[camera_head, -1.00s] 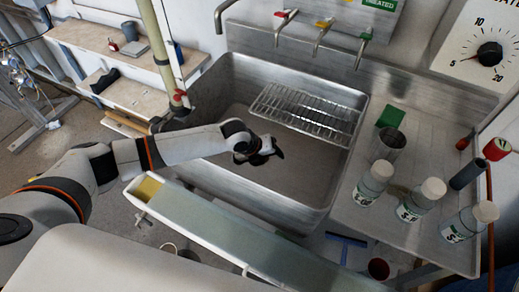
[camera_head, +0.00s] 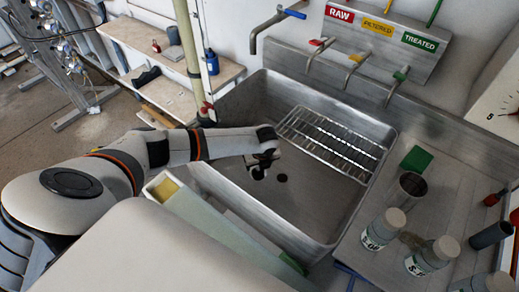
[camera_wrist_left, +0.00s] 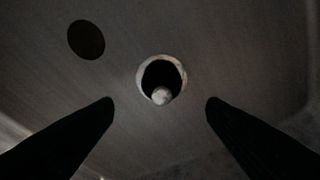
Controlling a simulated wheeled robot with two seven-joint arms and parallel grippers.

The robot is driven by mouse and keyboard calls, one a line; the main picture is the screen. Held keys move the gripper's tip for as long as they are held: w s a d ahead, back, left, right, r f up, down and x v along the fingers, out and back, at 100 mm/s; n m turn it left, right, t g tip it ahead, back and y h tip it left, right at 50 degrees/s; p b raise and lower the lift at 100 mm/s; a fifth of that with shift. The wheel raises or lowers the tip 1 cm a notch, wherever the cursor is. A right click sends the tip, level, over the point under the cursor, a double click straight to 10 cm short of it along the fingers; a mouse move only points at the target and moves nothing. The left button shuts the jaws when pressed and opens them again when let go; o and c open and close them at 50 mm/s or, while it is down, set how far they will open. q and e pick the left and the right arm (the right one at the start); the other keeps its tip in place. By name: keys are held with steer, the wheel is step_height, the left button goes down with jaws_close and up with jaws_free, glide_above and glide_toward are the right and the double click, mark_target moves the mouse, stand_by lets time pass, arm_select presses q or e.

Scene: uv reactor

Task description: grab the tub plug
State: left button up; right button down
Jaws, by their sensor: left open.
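The tub plug (camera_wrist_left: 161,77) shows in the left wrist view as a dark round piece with a pale rim and a pale knob, on the floor of the steel sink (camera_head: 318,215). My left gripper (camera_wrist_left: 160,108) is open, with one dark finger on each side of the plug's near side and clear gaps to both. In the head view, my left gripper (camera_head: 259,170) hangs low inside the sink and largely hides the plug. A dark round drain hole (camera_wrist_left: 86,39) lies up and left of the plug; it also shows in the head view (camera_head: 281,178). My right gripper is out of view.
A wire rack (camera_head: 335,142) spans the sink's far right side. Several taps, including a red-handled one (camera_head: 317,43), stand along the back. The right counter holds a metal cup (camera_head: 411,187) and white-capped bottles (camera_head: 382,229). A long trough (camera_head: 215,237) lies along the sink's front.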

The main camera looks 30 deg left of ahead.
mark_target(258, 168)
arm_select(q)
steer(key=x, duration=0.4)
steer(key=shift+s+d+f, duration=0.1)
steer(key=shift+s+f, duration=0.1)
steer(key=shift+f, duration=0.15)
steer(key=c, duration=1.1)
